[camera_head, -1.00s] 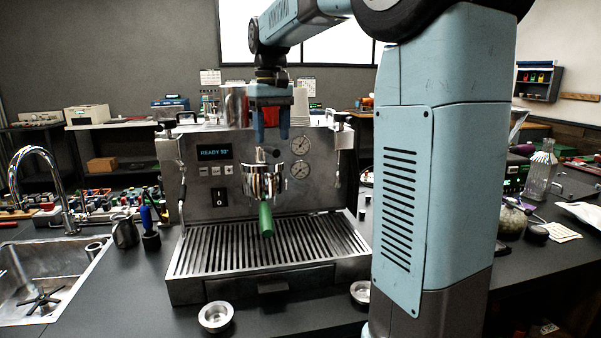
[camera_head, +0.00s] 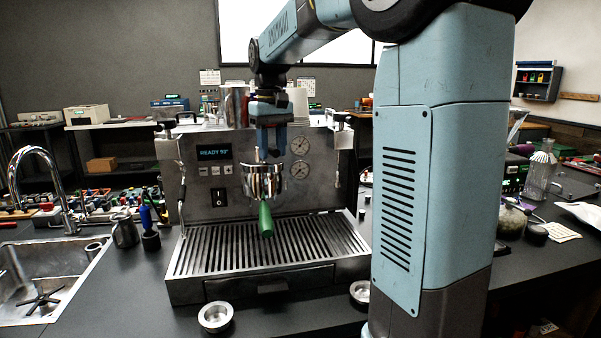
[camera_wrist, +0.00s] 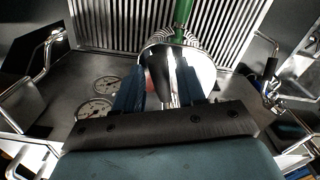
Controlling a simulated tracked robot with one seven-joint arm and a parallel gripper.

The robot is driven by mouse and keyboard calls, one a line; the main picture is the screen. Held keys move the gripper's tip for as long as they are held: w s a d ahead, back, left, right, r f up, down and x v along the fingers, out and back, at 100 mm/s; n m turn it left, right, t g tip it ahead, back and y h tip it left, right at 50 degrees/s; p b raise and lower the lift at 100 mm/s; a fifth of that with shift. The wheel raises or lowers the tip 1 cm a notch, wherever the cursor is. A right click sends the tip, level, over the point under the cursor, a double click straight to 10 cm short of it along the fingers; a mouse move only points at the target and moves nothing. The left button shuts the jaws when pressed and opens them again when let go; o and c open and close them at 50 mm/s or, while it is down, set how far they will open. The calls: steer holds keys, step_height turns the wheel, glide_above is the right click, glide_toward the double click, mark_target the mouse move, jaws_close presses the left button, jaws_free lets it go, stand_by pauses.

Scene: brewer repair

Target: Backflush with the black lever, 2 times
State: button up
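The espresso machine (camera_head: 325,195) shows READY and 92° or so on its display (camera_head: 214,153). A portafilter with a green handle (camera_head: 266,218) is in the chrome group head (camera_head: 262,180), its handle pointing toward me. My gripper (camera_head: 271,154) points down just above the group head. In the wrist view my gripper (camera_wrist: 164,98) has its two blue fingers apart, with a narrow metal part (camera_wrist: 173,98) showing between them. Whether the fingers touch it cannot be told. The black lever at the top of the group is largely hidden by the fingers; I cannot make out its position.
The slatted drip tray (camera_head: 215,258) lies below the group. Steam wands hang at both sides of the machine. A metal basket (camera_head: 215,317) stands in front of the tray.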

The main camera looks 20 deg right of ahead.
mark_target(252, 163)
steer(key=shift+c, duration=0.5)
steer(key=shift+a+m, duration=1.15)
steer(key=shift+m, duration=0.55)
steer(key=shift+w+a+m, duration=0.2)
steer(key=shift+a+m, duration=0.5)
steer(key=shift+m, duration=0.35)
steer(key=shift+w+a+m, duration=0.2)
steer(key=shift+a+m, duration=0.45)
steer(key=shift+m, duration=0.4)
steer(key=shift+d, duration=0.1)
stand_by(1.3)
